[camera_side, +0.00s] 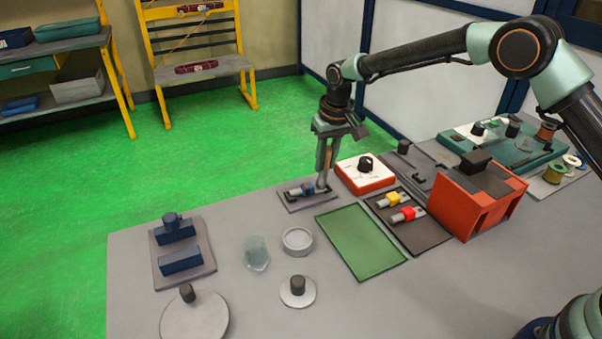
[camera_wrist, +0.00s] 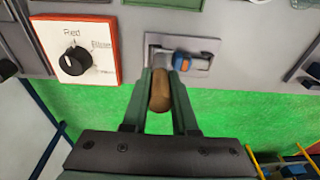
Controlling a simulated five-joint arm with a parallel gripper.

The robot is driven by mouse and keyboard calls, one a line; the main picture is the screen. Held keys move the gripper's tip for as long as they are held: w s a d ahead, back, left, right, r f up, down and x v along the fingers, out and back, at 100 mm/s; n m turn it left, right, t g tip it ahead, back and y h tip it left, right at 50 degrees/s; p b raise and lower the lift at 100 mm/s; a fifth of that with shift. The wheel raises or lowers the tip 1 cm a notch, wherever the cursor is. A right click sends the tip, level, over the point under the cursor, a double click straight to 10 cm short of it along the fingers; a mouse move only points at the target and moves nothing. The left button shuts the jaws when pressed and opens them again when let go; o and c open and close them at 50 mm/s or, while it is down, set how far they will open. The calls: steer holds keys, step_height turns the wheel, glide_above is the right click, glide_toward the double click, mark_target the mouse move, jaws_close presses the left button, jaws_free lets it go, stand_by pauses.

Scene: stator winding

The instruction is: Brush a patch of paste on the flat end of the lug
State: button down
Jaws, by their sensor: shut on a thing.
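My gripper (camera_side: 325,176) points down over the small grey plate (camera_side: 318,204) at the far edge of the table. It is shut on a brush, whose brown handle (camera_wrist: 160,90) shows between the fingers in the wrist view.
A red-sided box with a black knob (camera_side: 366,177) stands close to my gripper on the right. A dark tray (camera_side: 424,238) holds a yellow and a red-banded lug. A green mat (camera_side: 360,242), a round grey dish (camera_side: 297,240) and a glass jar (camera_side: 256,254) lie nearer the camera.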

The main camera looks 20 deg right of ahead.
steer(key=shift+w, duration=0.25)
steer(key=shift+s, duration=0.35)
steer(key=shift+w, duration=0.35)
steer(key=shift+s, duration=0.2)
steer(key=shift+r, duration=0.15)
stand_by(0.4)
steer(key=shift+r, duration=3.45)
steer(key=shift+a, duration=0.1)
